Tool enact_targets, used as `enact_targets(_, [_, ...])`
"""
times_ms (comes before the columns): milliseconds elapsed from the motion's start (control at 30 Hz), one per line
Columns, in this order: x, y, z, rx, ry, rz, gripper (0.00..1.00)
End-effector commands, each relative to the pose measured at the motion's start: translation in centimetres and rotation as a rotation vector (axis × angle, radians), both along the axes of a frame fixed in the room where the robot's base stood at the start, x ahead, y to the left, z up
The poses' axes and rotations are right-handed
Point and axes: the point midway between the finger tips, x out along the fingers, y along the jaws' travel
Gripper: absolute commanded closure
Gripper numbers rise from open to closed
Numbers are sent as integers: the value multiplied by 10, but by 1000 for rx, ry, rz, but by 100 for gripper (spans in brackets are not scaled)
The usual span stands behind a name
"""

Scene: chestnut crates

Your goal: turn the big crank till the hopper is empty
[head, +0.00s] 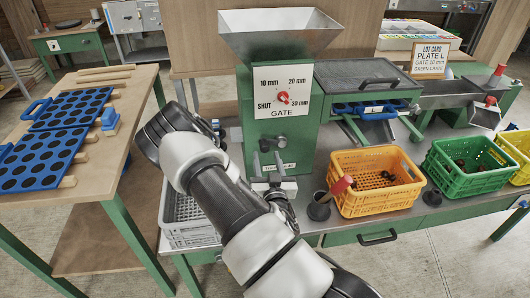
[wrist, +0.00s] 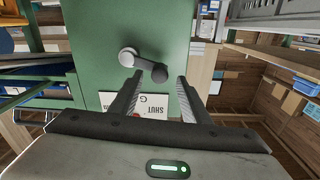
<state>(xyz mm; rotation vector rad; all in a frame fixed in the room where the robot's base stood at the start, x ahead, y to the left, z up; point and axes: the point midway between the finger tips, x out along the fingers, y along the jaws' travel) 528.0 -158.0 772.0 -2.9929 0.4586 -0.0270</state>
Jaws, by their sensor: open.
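The crank (wrist: 145,63) is on the green front of the machine, with a silver hub and a dark knob; it also shows in the head view (head: 272,144). My gripper (wrist: 157,82) is open, with its two fingers pointing at the crank and the knob roughly between their tips. I cannot tell whether they touch it. In the head view my gripper (head: 268,163) is just below the crank. The metal hopper (head: 280,40) tops the machine (head: 250,130); no chestnuts show in it, but its bottom is hidden. The gate dial has a red knob (head: 283,97); its exact setting is unclear.
Orange (head: 375,205), green (head: 470,183) and yellow crates stand right of the machine, with dark items in the orange and green ones. A red-handled tool (head: 340,186) stands before the orange crate. A lot card (head: 429,59) reads plate L, gate 12 mm, green crate. Blue perforated plates (head: 40,160) lie left.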

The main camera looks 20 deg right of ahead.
Motion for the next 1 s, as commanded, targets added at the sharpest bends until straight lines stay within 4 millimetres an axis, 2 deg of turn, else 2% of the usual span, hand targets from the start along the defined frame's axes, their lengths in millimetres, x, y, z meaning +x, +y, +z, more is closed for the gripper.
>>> enact_targets(100, [20,-6,0,-1,-2,2,57])
enact_targets(233, [33,-10,0,-1,-2,1,57])
enact_targets(633, [40,-12,0,0,0,0,57])
enact_targets(800, [39,-12,0,0,0,0,86])
enact_targets(900, [39,-12,0,0,0,0,100])
enact_targets(1000, [39,-12,0,0,0,0,100])
